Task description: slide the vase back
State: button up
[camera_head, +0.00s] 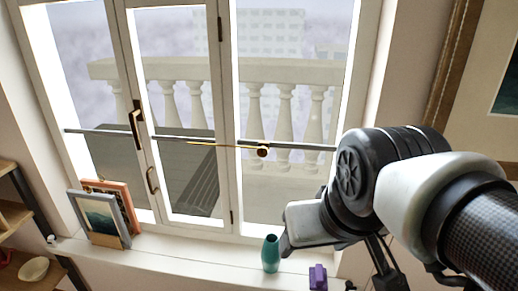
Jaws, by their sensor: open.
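The teal vase (270,254) stands upright on the white windowsill in front of the window, low in the view. My gripper (286,248) reaches in from the right, and its dark finger is just to the right of the vase. It is open, with nothing visibly held. The finger overlaps or nearly meets the vase's right edge; I cannot tell whether they touch. The far side of the gripper is hidden by its own body.
A purple object (318,278) sits on the sill to the right of the vase. Framed pictures (98,222) lean at the sill's left end. A shelf with a bowl (34,270) is at far left. The sill (190,247) between pictures and vase is clear.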

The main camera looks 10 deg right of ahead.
aim_at(270, 259)
jog(key=i+j+z, duration=0.2)
jog(key=j, duration=0.2)
jog(key=i+j+z, duration=0.2)
jog(key=j, duration=0.2)
jog(key=j+z, duration=0.2)
jog(key=j, duration=0.2)
jog(key=i, duration=0.05)
